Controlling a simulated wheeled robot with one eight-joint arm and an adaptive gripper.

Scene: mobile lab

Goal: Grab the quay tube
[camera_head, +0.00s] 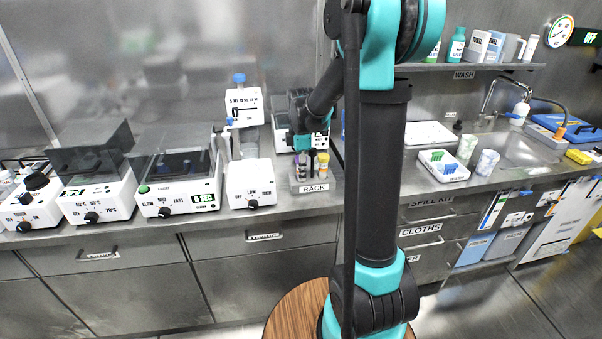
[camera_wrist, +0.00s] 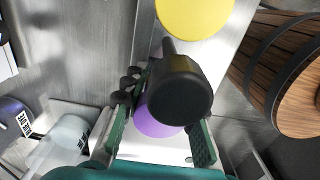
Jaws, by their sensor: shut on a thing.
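The rack (camera_head: 315,187) stands on the bench with capped tubes in it. In the head view, the purple-capped tube (camera_head: 298,167) is at its left, the black-capped tube (camera_head: 312,160) in the middle and the yellow-capped tube (camera_head: 323,162) at the right. My gripper (camera_head: 300,143) is over the rack's left end. In the wrist view, my gripper (camera_wrist: 160,128) has its green fingers on both sides of the purple cap (camera_wrist: 158,122), shut on that tube. The black cap (camera_wrist: 180,92) partly covers it; the yellow cap (camera_wrist: 195,12) is beyond. No tube's name is readable.
White lab devices (camera_head: 180,180) line the bench left of the rack. A box-shaped device (camera_head: 300,110) stands behind it. A white tray (camera_head: 442,167), cups (camera_head: 487,162) and a sink (camera_head: 525,150) are to the right.

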